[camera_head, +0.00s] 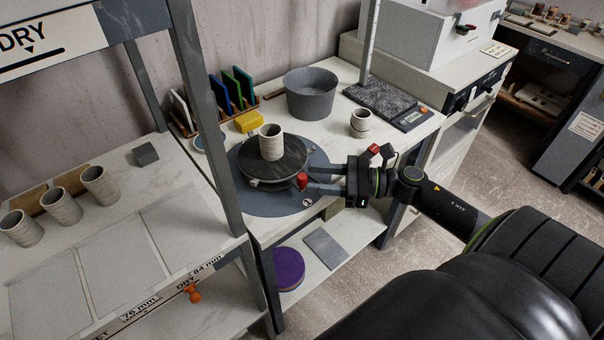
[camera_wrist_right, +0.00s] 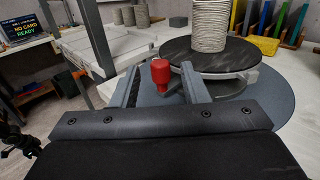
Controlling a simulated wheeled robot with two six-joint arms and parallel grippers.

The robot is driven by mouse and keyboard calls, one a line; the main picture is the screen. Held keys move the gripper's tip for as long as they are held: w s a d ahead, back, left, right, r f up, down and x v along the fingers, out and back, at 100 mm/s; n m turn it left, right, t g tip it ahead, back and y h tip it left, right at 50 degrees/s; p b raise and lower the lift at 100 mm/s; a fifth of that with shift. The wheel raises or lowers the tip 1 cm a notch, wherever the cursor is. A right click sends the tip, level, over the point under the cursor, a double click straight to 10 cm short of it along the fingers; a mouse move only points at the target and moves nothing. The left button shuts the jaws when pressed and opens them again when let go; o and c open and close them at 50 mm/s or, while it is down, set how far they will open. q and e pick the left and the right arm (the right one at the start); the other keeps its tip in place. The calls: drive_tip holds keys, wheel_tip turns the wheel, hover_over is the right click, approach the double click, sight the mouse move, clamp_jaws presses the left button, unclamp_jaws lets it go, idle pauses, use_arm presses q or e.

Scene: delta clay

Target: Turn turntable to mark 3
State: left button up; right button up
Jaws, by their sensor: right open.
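The turntable (camera_head: 290,168) is a dark round disc on a wide grey base plate (camera_head: 250,200), on the white bench. A ribbed pale clay cup (camera_head: 270,142) stands upright on it. A red knob (camera_head: 302,181) sits at the turntable's front right rim. A small white round mark (camera_head: 307,202) lies on the plate near the knob; its number is too small to read. My right gripper (camera_head: 314,180) is open at the knob. In the right wrist view the red knob (camera_wrist_right: 160,72) stands between the open fingers (camera_wrist_right: 160,88); contact cannot be told. My left gripper is out of view.
A grey bucket (camera_head: 311,98), a yellow block (camera_head: 248,121) and upright coloured boards (camera_head: 232,90) stand behind the turntable. A small cup (camera_head: 360,122) is to the right. A grey shelf post (camera_head: 207,120) rises close on the left. Several cups stand on the left shelf.

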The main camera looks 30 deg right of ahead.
sight(302, 175)
drive_tip(key=shift+p+x, duration=0.5)
drive_tip(key=shift+x, duration=1.5)
drive_tip(key=shift+c, duration=0.3)
clamp_jaws()
